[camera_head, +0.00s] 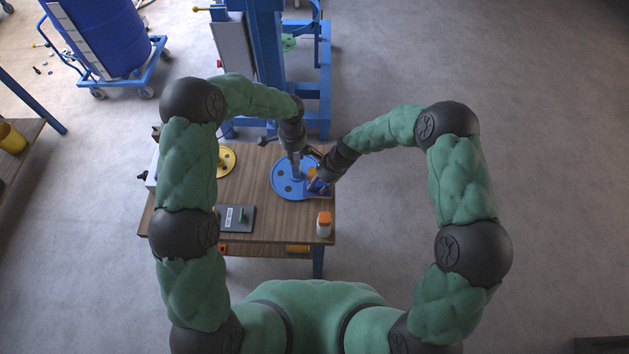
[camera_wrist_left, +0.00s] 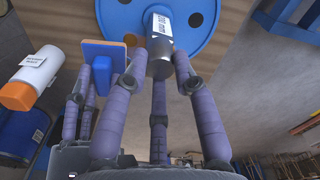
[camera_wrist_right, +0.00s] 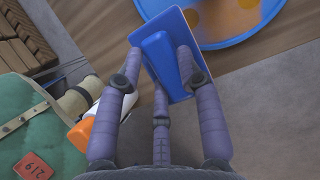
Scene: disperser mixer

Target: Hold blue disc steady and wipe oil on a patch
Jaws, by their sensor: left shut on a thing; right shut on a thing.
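The blue disc (camera_head: 281,188), with round spots, lies flat on the wooden table. It also shows in the left wrist view (camera_wrist_left: 205,35) and the right wrist view (camera_wrist_right: 262,28). My left gripper (camera_head: 297,170) is shut around the labelled grey shaft (camera_wrist_left: 158,40) at the disc's middle. My right gripper (camera_head: 319,178) is shut on the blue handle (camera_wrist_right: 157,52) of a flat blue wiper (camera_wrist_right: 173,22).
A white bottle with an orange cap (camera_head: 324,226) stands at the table's front right. A yellow disc (camera_head: 227,160) sits behind my left arm. A blue frame (camera_head: 268,60) rises beyond the table.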

